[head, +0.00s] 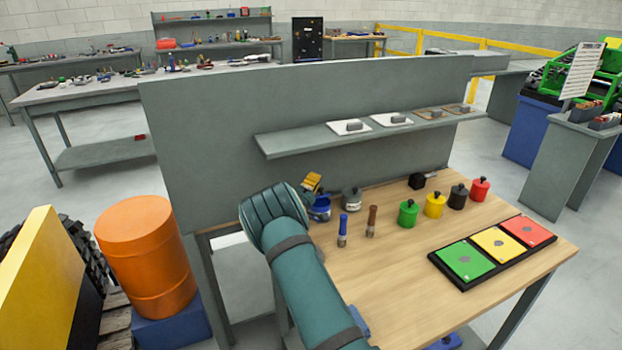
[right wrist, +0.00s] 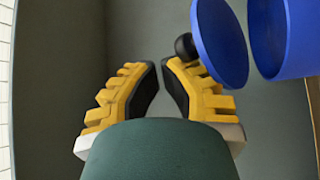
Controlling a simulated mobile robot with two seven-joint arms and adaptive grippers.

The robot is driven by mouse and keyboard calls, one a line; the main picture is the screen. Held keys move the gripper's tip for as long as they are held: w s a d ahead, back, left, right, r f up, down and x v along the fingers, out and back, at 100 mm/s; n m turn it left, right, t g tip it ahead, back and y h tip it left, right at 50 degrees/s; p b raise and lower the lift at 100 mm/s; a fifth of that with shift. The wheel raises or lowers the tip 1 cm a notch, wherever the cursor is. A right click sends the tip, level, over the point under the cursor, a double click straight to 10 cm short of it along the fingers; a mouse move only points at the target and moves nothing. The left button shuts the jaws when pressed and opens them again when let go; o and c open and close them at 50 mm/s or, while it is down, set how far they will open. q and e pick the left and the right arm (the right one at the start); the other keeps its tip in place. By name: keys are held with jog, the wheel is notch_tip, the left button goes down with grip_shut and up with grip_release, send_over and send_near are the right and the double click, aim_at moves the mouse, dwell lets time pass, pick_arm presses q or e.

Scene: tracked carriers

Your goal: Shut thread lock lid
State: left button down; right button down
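A blue pot (head: 320,208) stands at the left end of the wooden workbench, partly behind my right arm. In the right wrist view the blue pot (right wrist: 285,40) is at the upper right, cut off by the frame. Its round blue lid (right wrist: 222,42) with a black knob (right wrist: 185,46) stands tilted up beside it. My right gripper (head: 312,182) is over the pot in the head view. In the right wrist view its yellow fingers (right wrist: 160,66) are slightly apart with nothing between them. The knob is just past the right fingertip; contact is unclear. My left gripper is not in view.
A grey pot (head: 352,198) and two upright brushes (head: 343,230) stand close right of the blue pot. Green (head: 408,214), yellow (head: 435,206), black and red pots stand further right. A tray of coloured squares (head: 435,257) lies at the right. A grey panel (head: 240,130) rises behind.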

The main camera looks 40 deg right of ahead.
aim_at(317, 197)
jog(key=shift+s+a+f+b, duration=0.25)
jog(key=shift+s+f, duration=0.2)
jog(key=shift+s, duration=0.2)
jog(key=shift+s+a+f+b, duration=0.2)
jog(key=shift+s+f, duration=0.2)
jog(key=shift+s, duration=0.25)
jog(key=shift+s+f, duration=0.1)
jog(key=shift+f, duration=0.05)
jog(key=v, duration=0.7)
jog(key=shift+a, duration=0.3)
jog(key=shift+s+a, duration=0.1)
